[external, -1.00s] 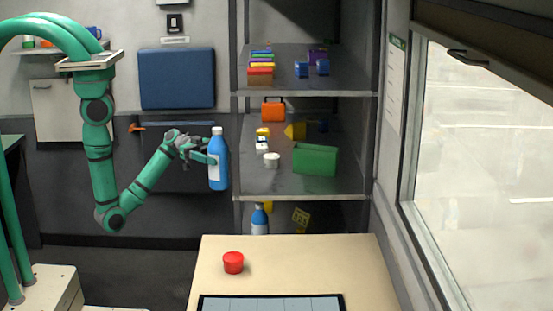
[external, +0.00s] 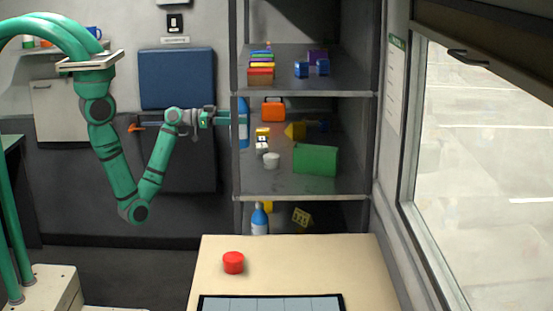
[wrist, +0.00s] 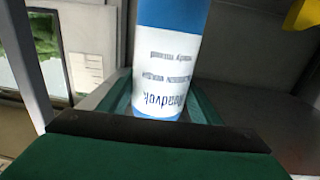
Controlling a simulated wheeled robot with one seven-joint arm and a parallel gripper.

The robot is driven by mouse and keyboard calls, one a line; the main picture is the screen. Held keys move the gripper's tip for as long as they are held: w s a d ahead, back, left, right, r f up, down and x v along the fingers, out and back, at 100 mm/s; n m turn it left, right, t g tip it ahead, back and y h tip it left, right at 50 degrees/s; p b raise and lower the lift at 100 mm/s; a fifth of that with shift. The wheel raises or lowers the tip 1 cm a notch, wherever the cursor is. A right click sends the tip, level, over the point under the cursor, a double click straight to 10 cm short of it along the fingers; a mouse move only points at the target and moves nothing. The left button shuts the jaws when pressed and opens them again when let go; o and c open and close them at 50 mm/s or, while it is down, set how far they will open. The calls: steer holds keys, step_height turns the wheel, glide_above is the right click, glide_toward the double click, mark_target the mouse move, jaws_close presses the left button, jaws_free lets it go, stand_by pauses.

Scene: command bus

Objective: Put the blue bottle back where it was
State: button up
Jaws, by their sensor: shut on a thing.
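The blue bottle (external: 243,124) is upright at the left side of the shelf unit's middle compartment, partly covered by the left post. My gripper (external: 236,118) reaches in from the left and is shut on it. In the wrist view the bottle (wrist: 166,68) stands between the green fingers, its white label showing upside-down print. I cannot tell whether its base touches the shelf board. A second blue bottle (external: 259,220) with a white label stands in the lower compartment.
The middle shelf (external: 262,183) also holds an orange case (external: 273,110), a white cup (external: 271,161), a green box (external: 315,160) and small yellow items. The post (external: 234,160) is close to my gripper. A table (external: 300,262) with a red round container (external: 233,263) stands in front.

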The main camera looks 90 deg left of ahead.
steer(key=w+d+f+m+h, duration=0.2)
steer(key=d+f+h, duration=0.1)
steer(key=d, duration=0.4)
step_height(320, 180, down, 7)
steer(key=shift+d+f+g, duration=0.2)
steer(key=shift+g, duration=0.1)
steer(key=shift+f, duration=0.1)
stand_by(0.4)
steer(key=o, duration=1.8)
steer(key=shift+f, duration=0.1)
